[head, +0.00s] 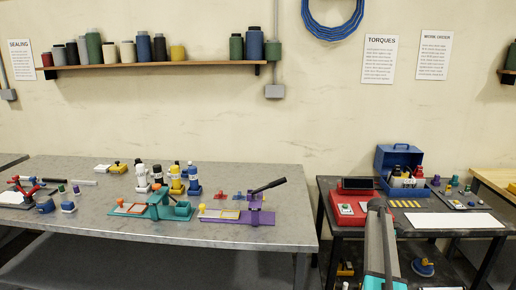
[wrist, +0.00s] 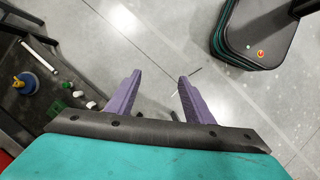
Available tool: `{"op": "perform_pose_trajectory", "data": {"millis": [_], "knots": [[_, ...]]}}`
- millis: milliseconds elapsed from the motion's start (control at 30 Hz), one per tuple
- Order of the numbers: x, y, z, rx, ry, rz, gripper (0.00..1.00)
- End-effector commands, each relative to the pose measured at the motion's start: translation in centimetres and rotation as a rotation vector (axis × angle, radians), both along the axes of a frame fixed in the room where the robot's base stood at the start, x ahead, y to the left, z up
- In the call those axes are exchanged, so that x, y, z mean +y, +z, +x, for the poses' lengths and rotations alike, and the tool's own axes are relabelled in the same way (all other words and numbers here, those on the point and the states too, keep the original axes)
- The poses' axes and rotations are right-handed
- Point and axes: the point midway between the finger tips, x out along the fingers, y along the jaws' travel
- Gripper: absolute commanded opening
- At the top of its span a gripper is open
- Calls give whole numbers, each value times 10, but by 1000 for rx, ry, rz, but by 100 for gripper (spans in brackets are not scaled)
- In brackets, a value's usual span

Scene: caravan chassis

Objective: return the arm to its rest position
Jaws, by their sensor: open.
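My gripper (wrist: 156,95) shows in the wrist view with its two purple fingers spread well apart and nothing between them. Below the fingers is bare grey floor with tile lines. In the head view my arm (head: 379,250) rises at the lower right, in front of the dark side table; the gripper itself cannot be made out there.
A grey workbench (head: 275,239) with teal and purple fixtures and bottles fills the left. The dark side table (head: 325,205) bears a blue toolbox (head: 383,158) and a red device (head: 346,212). In the wrist view, a dark shelf (wrist: 20,110) with small parts lies left.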

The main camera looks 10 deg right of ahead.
Motion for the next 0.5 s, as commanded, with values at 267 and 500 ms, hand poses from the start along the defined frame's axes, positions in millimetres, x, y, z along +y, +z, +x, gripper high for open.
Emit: {"op": "perform_pose_trajectory", "data": {"millis": [267, 500], "knots": [[107, -93, -7, 4, -15, 20, 48], [195, -161, -28, 11, -39, 33, 48]]}}
